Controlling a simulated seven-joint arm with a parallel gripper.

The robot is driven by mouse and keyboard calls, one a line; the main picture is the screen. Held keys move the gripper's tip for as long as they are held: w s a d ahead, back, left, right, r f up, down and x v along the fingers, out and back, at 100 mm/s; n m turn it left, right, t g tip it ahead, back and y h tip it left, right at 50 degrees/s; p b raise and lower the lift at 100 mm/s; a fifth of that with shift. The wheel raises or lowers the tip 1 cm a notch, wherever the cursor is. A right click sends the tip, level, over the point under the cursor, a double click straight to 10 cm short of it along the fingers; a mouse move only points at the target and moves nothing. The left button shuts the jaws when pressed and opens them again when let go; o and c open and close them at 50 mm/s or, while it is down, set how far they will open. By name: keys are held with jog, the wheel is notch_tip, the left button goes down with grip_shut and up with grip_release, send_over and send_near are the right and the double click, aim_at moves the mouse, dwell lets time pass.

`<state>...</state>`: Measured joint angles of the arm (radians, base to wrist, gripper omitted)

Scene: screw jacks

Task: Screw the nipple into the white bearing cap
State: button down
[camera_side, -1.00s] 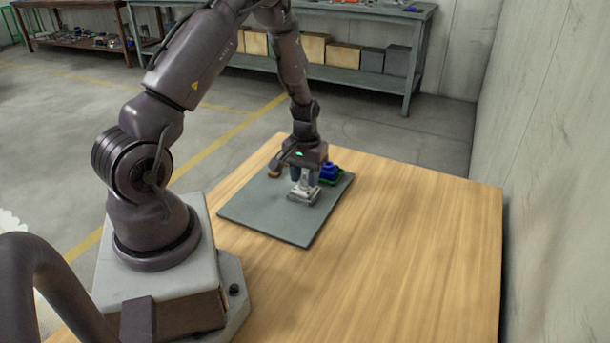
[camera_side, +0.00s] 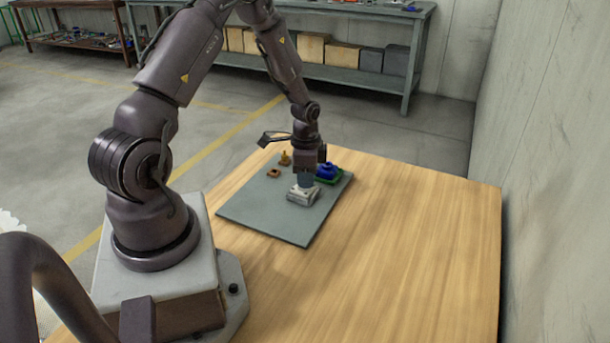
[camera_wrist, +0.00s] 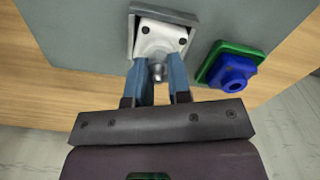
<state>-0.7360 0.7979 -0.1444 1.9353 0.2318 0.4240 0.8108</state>
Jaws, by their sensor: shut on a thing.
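The white bearing cap (camera_wrist: 160,38) sits in a grey holder (camera_wrist: 188,17) on the dark mat and also shows in the side view (camera_side: 304,191). Two dark holes show on its face. My gripper (camera_wrist: 158,72) is over the near side of the cap, its blue fingers shut on the nipple (camera_wrist: 157,72), a small grey metal piece. The nipple's tip is at the cap's near edge in the wrist view. I cannot tell whether it is in the cap's hole. In the side view my gripper (camera_side: 306,181) points down at the cap and hides the nipple.
A blue part (camera_wrist: 232,75) on a green base (camera_wrist: 213,60) stands just right of the cap. A small orange-brown block (camera_side: 273,173) and a yellowish upright piece (camera_side: 285,158) stand toward the mat's far left. The mat's near part (camera_side: 265,221) is clear.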

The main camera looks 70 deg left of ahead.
jog(key=m, duration=0.4)
jog(key=a+m, duration=0.1)
jog(key=m, duration=0.1)
jog(key=shift+s+f+m, duration=0.15)
jog(key=shift+s+m, duration=0.15)
jog(key=m, duration=0.4)
jog(key=shift+w, duration=0.1)
jog(key=c, duration=1)
grip_release()
jog(key=shift+d, duration=0.15)
jog(key=shift+d+f, duration=0.1)
